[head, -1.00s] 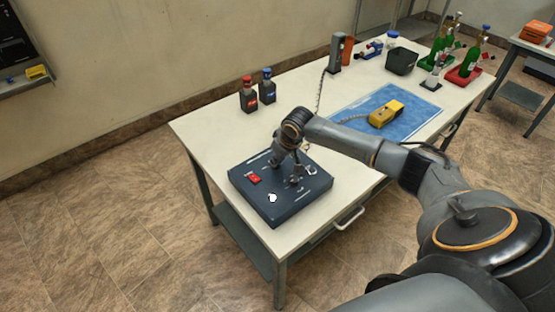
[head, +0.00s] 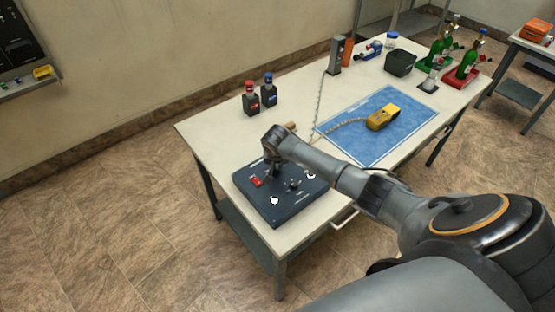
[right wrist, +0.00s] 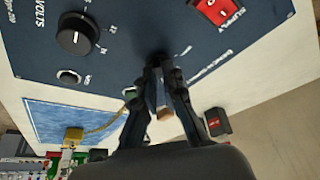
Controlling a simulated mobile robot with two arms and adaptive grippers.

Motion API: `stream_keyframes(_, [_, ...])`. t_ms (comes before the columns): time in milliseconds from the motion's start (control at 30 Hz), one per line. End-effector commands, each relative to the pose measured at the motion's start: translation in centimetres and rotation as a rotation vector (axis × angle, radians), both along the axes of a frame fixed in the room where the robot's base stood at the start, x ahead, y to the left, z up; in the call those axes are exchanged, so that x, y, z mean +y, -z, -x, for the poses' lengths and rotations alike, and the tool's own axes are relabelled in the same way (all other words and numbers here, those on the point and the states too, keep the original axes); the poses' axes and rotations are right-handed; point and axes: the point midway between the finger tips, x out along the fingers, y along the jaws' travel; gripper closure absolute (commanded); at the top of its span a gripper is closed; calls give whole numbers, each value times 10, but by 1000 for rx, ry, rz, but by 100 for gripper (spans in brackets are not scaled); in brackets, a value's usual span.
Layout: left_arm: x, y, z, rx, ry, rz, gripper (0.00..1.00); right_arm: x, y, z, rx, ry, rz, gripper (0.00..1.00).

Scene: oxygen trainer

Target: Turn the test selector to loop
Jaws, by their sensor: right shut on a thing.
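The dark blue panel box (head: 285,210) lies on the near left end of the white table. My right gripper (head: 272,171) is over the box's far side, beside the red supply switch (head: 257,182). In the right wrist view my right gripper (right wrist: 159,64) is shut on a small black knob (right wrist: 157,57), mostly hidden between the fingertips; its marks cannot be read. A larger black knob (right wrist: 78,34) marked in volts stands apart from the fingers, and the red switch (right wrist: 220,8) is at the top right. My left gripper is not in view.
Red-capped and blue-capped bottles (head: 251,98) stand behind the box. A yellow meter (head: 383,117) with a coiled cord lies on a blue mat (head: 362,143). Green cylinders (head: 466,66) and a dark bin (head: 400,62) are at the far end.

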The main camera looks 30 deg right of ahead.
Motion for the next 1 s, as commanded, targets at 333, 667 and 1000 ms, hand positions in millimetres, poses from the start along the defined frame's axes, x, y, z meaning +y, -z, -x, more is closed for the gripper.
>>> stream_keyframes(333, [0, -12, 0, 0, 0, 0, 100, 3, 0, -2, 0, 259, -3, 100])
stream_keyframes(667, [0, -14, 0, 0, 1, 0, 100, 3, 0, -3, -1, 376, 1, 100])
stream_keyframes(1000, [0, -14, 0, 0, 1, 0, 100, 3, 0, -3, -1, 395, 0, 100])
